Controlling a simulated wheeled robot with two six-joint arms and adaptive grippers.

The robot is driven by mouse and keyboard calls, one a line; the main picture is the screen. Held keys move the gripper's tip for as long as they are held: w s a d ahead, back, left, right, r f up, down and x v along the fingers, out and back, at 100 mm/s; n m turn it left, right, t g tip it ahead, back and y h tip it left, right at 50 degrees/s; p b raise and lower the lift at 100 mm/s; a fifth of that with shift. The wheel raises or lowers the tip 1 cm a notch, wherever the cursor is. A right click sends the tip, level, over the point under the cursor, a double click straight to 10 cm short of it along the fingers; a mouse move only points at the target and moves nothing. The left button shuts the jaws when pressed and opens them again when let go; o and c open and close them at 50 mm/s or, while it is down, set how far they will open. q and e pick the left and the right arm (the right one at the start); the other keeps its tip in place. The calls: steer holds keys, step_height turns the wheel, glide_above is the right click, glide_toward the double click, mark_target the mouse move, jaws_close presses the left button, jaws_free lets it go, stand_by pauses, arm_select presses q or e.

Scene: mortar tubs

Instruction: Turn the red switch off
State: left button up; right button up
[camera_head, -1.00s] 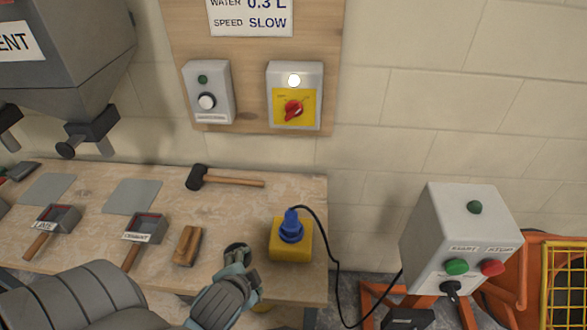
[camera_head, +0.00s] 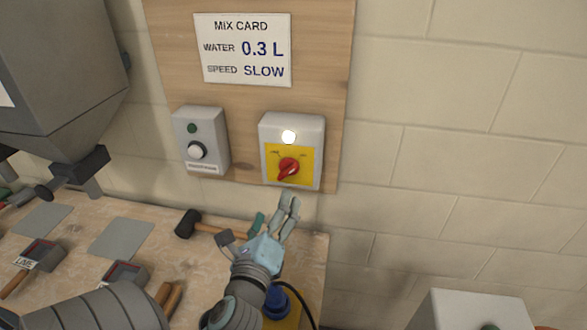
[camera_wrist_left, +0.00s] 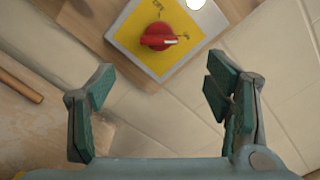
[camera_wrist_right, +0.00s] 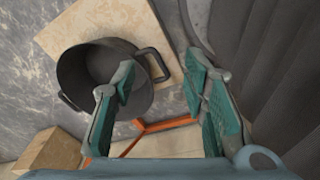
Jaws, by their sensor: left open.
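The red switch (camera_head: 288,168) is a red rotary knob on a yellow plate, on a grey box (camera_head: 318,150) fixed to the wooden board. A white lamp (camera_head: 289,137) above it is lit. In the left wrist view the red knob (camera_wrist_left: 158,37) shows ahead of the fingers, its handle pointing right. My left gripper (camera_head: 273,216) is open and empty, just below the switch box and apart from it. Its fingers also show in the left wrist view (camera_wrist_left: 160,100). My right gripper (camera_wrist_right: 160,88) is open in the right wrist view, with nothing between its fingers.
A mix card (camera_head: 243,50) hangs above. The workbench (camera_head: 175,240) below holds a mallet (camera_head: 188,224), scoops and a blue plug. In the right wrist view a dark bucket (camera_wrist_right: 85,75) stands near the right gripper.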

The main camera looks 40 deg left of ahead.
mark_target(285, 174)
arm_select(q)
steer(key=b+x, duration=0.4)
steer(key=x, duration=0.8)
steer(key=shift+a+f, duration=0.1)
steer(key=shift+f, duration=0.05)
steer(key=shift+w+a, duration=0.15)
steer(key=shift+w, duration=0.05)
steer(key=shift+w+a, duration=0.1)
steer(key=shift+w, duration=0.1)
steer(key=c, duration=1.2)
steer(key=shift+o, duration=0.2)
arm_select(e)
steer(key=f, duration=0.1)
steer(key=s+f, duration=0.1)
steer(key=f, duration=0.2)
steer(key=shift+s+f, duration=0.25)
steer(key=shift+s, duration=0.1)
